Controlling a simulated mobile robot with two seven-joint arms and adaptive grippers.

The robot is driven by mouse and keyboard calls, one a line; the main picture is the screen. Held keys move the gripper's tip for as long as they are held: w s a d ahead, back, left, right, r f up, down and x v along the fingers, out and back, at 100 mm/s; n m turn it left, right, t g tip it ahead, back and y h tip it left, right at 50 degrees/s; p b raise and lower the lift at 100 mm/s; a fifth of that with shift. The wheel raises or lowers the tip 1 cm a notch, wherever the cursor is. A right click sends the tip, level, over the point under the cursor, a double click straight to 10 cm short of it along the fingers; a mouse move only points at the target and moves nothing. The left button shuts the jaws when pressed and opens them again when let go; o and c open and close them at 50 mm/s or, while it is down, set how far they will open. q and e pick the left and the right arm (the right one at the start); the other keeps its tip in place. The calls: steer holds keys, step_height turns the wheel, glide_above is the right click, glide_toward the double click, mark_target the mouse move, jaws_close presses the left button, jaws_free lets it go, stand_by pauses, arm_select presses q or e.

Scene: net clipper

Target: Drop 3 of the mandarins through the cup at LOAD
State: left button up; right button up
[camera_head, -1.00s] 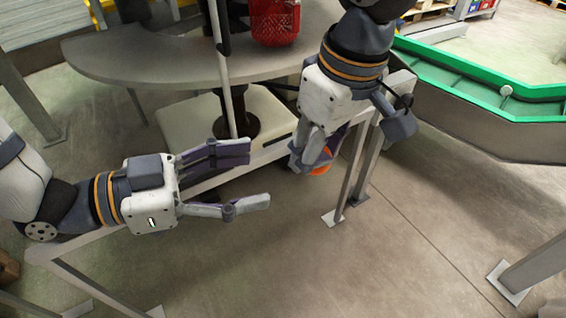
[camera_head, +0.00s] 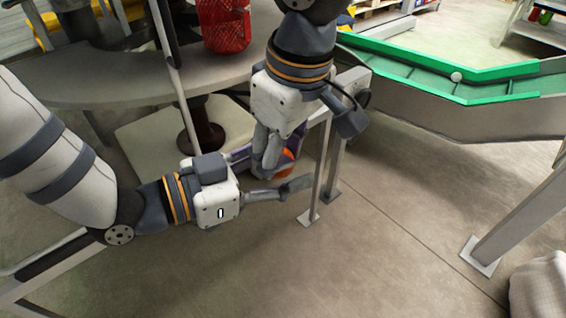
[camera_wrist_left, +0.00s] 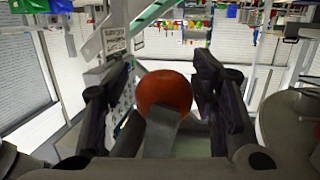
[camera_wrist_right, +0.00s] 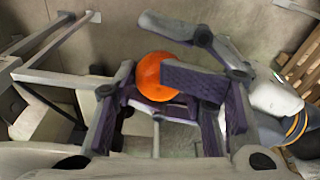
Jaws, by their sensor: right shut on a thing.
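An orange mandarin (camera_head: 288,154) is held by my right gripper (camera_head: 272,152), low in front of the round table. It shows between the right fingers in the right wrist view (camera_wrist_right: 153,72). My left gripper (camera_head: 275,172) is open, with its fingers reaching to either side of the same mandarin. In the left wrist view the mandarin (camera_wrist_left: 165,90) sits between the spread left fingers, with gaps at the sides, and a right finger covers its lower part. I cannot make out the cup at LOAD in these views.
A red mesh net (camera_head: 225,25) stands on the grey table (camera_head: 110,85). A green-edged conveyor trough (camera_head: 480,90) lies to the right. Metal posts (camera_head: 322,165) stand just right of the grippers. The floor in front is clear.

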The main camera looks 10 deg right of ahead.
arm_select(q)
steer(key=c, duration=0.7)
arm_select(e)
steer(key=o, duration=1.5)
